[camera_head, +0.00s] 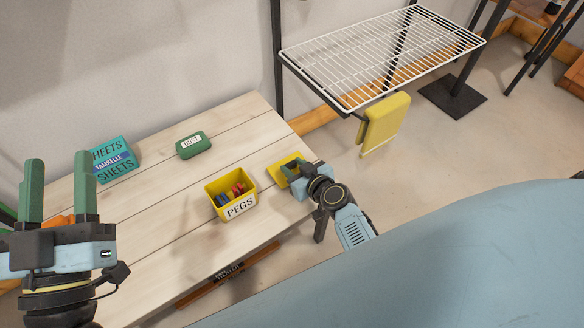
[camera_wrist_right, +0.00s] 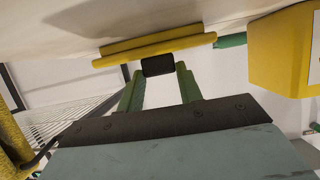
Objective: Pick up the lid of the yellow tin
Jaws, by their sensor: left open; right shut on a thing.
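The yellow tin (camera_head: 213,193), labelled PEGS, stands uncovered on the wooden table with red and blue pegs inside. Its wall also shows at the right of the right wrist view (camera_wrist_right: 285,55). The yellow lid (camera_head: 281,177) is off the tin, to its right near the table's edge. In the right wrist view the lid (camera_wrist_right: 155,45) has a dark knob (camera_wrist_right: 158,66) between my green fingertips. My right gripper (camera_head: 296,173) is shut on this knob. I cannot tell whether the lid touches the table. My left gripper (camera_head: 58,160) is open and empty at the left.
A green tin (camera_head: 193,146) and a teal SHEETS box (camera_head: 115,160) stand farther back on the table (camera_head: 165,225). An orange thing shows partly behind my left gripper. A white wire rack (camera_head: 380,55) with a yellow cloth (camera_head: 385,120) stands at the right.

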